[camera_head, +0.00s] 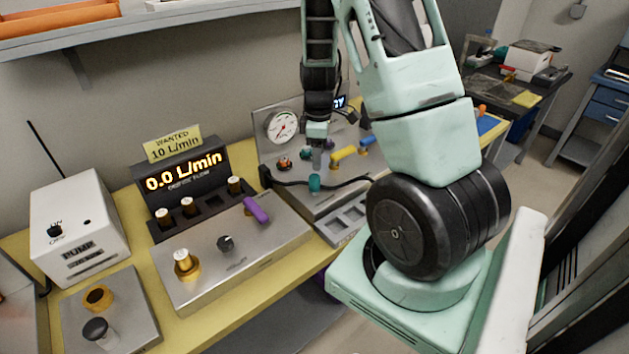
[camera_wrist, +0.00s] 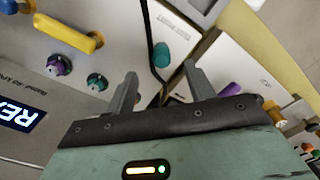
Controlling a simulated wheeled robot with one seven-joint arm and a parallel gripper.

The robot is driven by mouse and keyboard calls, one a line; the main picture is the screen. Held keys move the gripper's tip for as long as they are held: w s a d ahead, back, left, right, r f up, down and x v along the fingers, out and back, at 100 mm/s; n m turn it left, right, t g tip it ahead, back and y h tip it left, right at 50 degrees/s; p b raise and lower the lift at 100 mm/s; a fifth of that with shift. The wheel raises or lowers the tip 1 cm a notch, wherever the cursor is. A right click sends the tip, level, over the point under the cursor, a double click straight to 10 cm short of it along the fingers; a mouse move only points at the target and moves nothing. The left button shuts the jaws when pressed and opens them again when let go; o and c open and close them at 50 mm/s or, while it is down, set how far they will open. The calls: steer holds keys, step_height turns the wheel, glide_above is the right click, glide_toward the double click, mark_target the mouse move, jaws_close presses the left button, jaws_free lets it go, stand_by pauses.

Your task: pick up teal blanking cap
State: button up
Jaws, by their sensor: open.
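The teal blanking cap (camera_head: 314,183) stands on the grey sloped panel (camera_head: 322,205) beside a black cable. In the wrist view the teal cap (camera_wrist: 161,54) shows just beyond the fingertips, roughly between them, and apart from them. My gripper (camera_head: 317,160) is over the panel, above the cap in the head view. In the wrist view my gripper (camera_wrist: 160,70) is open with nothing between its fingers.
A black cable (camera_head: 288,181) runs close beside the cap. A purple knob (camera_wrist: 58,65), a teal knob (camera_wrist: 97,82) and a yellow handle (camera_wrist: 68,34) are nearby. An upright panel with a gauge (camera_head: 282,127) stands behind. A tray with empty square pockets (camera_head: 343,228) lies in front.

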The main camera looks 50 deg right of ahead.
mark_target(314, 175)
step_height(314, 175, down, 3)
steer(key=shift+r, duration=0.15)
steer(key=shift+w+a+f+p, duration=0.15)
steer(key=shift+f+p, duration=0.15)
steer(key=shift+f, duration=0.55)
steer(key=shift+w+f+p, duration=0.1)
steer(key=shift+f+p, duration=0.2)
steer(key=shift+f, duration=0.6)
steer(key=shift+w+a+f+p, duration=0.15)
steer(key=shift+f+p, duration=0.15)
steer(key=shift+f, duration=0.55)
steer(key=c, duration=0.9)
